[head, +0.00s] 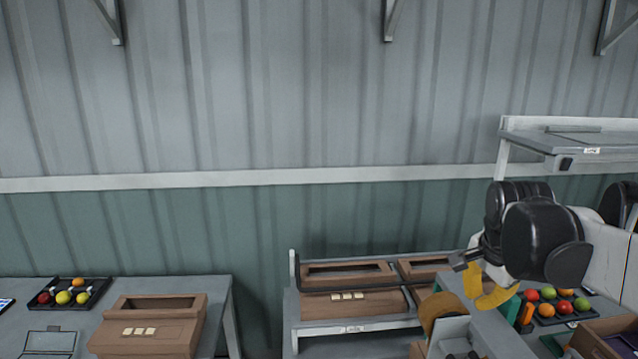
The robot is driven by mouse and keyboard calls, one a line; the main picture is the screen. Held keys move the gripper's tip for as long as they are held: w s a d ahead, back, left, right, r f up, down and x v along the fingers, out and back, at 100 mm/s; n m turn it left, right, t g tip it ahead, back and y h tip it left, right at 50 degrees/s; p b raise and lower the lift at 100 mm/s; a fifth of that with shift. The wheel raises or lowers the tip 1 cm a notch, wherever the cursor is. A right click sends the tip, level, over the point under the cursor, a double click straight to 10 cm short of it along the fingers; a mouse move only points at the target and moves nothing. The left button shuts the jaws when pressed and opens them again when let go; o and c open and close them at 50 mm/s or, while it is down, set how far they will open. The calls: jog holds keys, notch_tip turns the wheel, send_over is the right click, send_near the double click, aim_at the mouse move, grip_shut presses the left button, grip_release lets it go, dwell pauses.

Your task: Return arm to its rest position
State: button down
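My arm comes in from the right edge with black and white links. My gripper (468,262) is at its left end, above the right-hand bench. Its dark grey finger parts point left and down. A yellow curved piece (490,296) shows just below it; I cannot tell whether it is part of the gripper or a separate thing. The gap between the fingers is not clear, so I cannot tell whether the gripper is open or shut.
A left table (222,290) bears a carton (150,340) and a fruit tray (42,301). A shelf (570,142) overhangs at upper right.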

jog(key=s+a+f+n+t+b, duration=0.1)
jog(key=s+a+f+n, duration=0.4)
jog(key=s, duration=0.3)
jog(key=s+a+f+n+t+y+b, duration=0.1)
jog(key=s+a+f+n+t+b, duration=0.1)
jog(key=s+a+f+n, duration=0.2)
jog(key=s+a+n, duration=0.3)
jog(key=n, duration=0.1)
jog(key=shift+s+a+f+n+y+b, duration=0.15)
jog(key=shift+s+f+n+y+b, duration=0.15)
jog(key=shift+s+f, duration=0.1)
